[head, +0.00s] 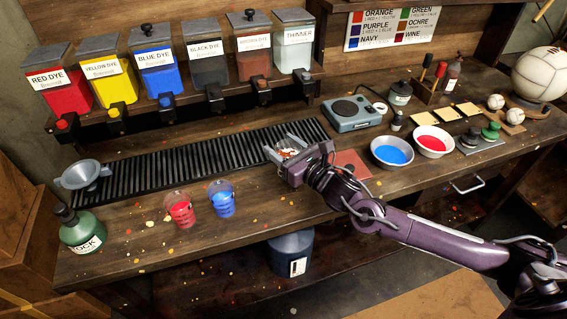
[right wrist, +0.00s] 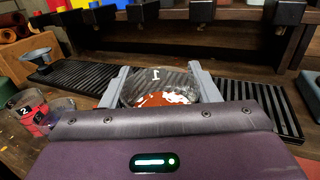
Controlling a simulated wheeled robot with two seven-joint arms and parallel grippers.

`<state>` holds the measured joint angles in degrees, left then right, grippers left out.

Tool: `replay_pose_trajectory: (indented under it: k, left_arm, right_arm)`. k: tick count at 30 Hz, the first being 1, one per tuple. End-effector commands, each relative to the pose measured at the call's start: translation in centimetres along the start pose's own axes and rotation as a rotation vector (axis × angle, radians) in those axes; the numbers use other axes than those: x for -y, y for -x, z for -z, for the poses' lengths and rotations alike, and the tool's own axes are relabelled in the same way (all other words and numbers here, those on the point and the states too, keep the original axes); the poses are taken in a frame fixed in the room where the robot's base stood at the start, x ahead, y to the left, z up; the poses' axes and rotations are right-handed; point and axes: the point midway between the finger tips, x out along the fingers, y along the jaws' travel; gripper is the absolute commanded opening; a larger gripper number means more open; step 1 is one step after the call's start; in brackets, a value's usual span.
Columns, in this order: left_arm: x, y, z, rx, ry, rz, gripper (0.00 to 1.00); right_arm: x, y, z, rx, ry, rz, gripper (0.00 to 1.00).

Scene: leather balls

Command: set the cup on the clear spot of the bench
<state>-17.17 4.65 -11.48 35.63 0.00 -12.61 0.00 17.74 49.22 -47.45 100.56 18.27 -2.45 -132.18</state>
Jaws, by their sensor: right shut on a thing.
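My right gripper (head: 287,146) is shut on a clear cup (head: 291,152) over the front part of the bench (head: 285,205), near the black slatted rack. In the right wrist view the cup (right wrist: 160,90) sits between the two grey fingers (right wrist: 160,84). It bears a white "1" and has orange-brown colour inside. Its base is hidden, so I cannot tell whether it touches the bench. A cup of red (head: 180,208) and a cup of blue (head: 222,198) stand to the left. My left gripper is not in view.
Dye dispensers (head: 155,65) line the back above the slatted rack (head: 190,155). A green bottle (head: 80,230) and funnel (head: 82,175) are at left. A scale (head: 350,113), blue bowl (head: 392,152) and red bowl (head: 433,140) are at right. Bare wood lies right of the blue cup.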

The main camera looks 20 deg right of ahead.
Motion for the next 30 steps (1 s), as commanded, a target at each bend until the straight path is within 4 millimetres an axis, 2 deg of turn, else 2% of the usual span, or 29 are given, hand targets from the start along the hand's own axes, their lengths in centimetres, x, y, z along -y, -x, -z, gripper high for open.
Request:
replay_pose_trajectory:
  k: [3, 10, 18, 30]
  left_arm:
    - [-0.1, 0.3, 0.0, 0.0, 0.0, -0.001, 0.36]
    - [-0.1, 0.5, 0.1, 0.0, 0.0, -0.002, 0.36]
    - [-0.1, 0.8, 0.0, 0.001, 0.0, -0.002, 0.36]
    - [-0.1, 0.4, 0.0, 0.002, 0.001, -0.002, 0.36]
  right_arm:
    - [0.0, 0.0, 1.8, 0.0, -0.002, 0.001, 0.24]
    - [0.0, 0.0, 3.4, 0.002, -0.001, 0.0, 0.24]
    - [0.0, 0.0, 6.5, 0.001, -0.001, 0.001, 0.24]
    - [0.0, 0.0, 7.1, 0.002, 0.0, 0.0, 0.24]
